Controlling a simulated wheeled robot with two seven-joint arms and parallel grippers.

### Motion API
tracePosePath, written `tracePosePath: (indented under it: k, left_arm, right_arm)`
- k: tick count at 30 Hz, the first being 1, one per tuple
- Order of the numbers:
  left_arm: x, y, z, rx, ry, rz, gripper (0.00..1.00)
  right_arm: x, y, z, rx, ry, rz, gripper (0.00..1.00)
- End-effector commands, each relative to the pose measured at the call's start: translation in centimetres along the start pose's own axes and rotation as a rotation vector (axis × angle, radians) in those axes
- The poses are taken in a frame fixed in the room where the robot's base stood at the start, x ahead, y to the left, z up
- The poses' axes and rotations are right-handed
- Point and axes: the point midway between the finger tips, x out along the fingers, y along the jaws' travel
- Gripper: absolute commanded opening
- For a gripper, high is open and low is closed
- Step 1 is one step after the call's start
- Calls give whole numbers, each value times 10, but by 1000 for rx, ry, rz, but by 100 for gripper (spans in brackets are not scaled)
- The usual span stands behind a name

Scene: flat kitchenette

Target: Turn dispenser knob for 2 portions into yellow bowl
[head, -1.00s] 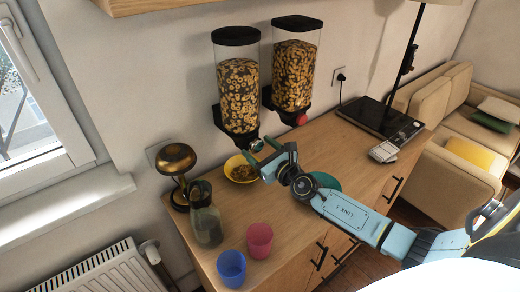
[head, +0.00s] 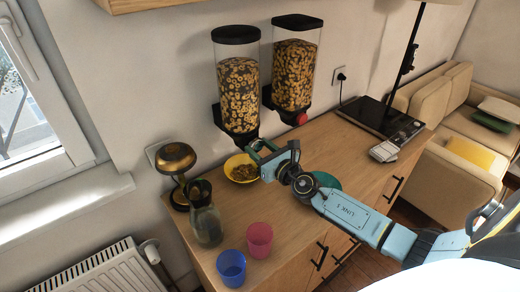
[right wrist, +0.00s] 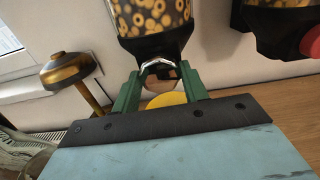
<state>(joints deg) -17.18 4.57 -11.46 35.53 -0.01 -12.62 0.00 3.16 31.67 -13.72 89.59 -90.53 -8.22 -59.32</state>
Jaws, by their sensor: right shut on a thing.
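The left dispenser (head: 238,95) hangs on the wall, filled with ring cereal. Its silver knob (right wrist: 159,65) shows between the green fingers of my right gripper (right wrist: 160,88) in the right wrist view. My right gripper (head: 258,149) is shut on this knob, below the clear container. The yellow bowl (head: 232,164) stands on the counter under the left dispenser with some cereal in it; its edge also shows in the right wrist view (right wrist: 166,100). My left gripper is not in view.
A second dispenser (head: 294,75) with a red knob (head: 301,118) hangs to the right. A brass lamp (head: 176,160), a glass jug (head: 205,215), a pink cup (head: 259,240) and a blue cup (head: 231,268) stand on the counter (head: 300,232). A teal dish (head: 326,180) is partly hidden by my arm.

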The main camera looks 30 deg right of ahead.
Motion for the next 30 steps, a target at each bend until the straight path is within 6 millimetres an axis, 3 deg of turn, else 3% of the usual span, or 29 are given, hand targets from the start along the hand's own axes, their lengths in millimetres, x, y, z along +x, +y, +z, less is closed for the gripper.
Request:
tracePosePath:
  k: [13, 30]
  left_arm:
    - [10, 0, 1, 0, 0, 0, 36]
    - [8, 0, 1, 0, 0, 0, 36]
  right_arm:
    - [0, 1, 0, 399, -1, 0, 21]
    - [0, 2, 1, 941, -1, -1, 21]
